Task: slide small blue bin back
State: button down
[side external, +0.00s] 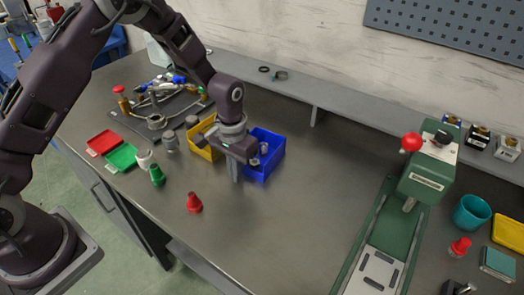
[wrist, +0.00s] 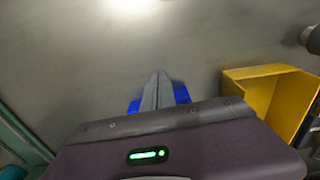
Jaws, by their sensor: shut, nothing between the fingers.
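The small blue bin (side external: 268,158) stands on the grey bench in the side view, just right of a yellow bin (side external: 203,138). My gripper (side external: 235,178) is shut with nothing between its fingers and points down at the bin's near left side, its fingertips low by the bench top. I cannot tell whether it touches the bin. In the wrist view, my gripper's closed fingertips (wrist: 158,76) have blue (wrist: 182,94) showing on both sides; most of the bin is hidden behind the fingers and gripper body. The yellow bin is at the right (wrist: 272,92).
A red cone-shaped piece (side external: 194,203) and a green one (side external: 157,175) stand nearer the front edge. Red (side external: 104,142) and green (side external: 122,158) trays lie left. A shelf ledge (side external: 330,110) runs along the back wall. A green press (side external: 425,180) stands right; the bench between is clear.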

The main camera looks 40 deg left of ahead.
aim_at(256, 159)
jog(key=shift+w, duration=1)
jog(key=shift+w, duration=0.1)
jog(key=shift+w+d, duration=0.15)
jog(key=shift+w, duration=0.8)
jog(key=shift+w, duration=0.95)
jog(key=shift+w+d, duration=0.1)
jog(key=shift+w, duration=0.9)
jog(key=shift+w, duration=0.15)
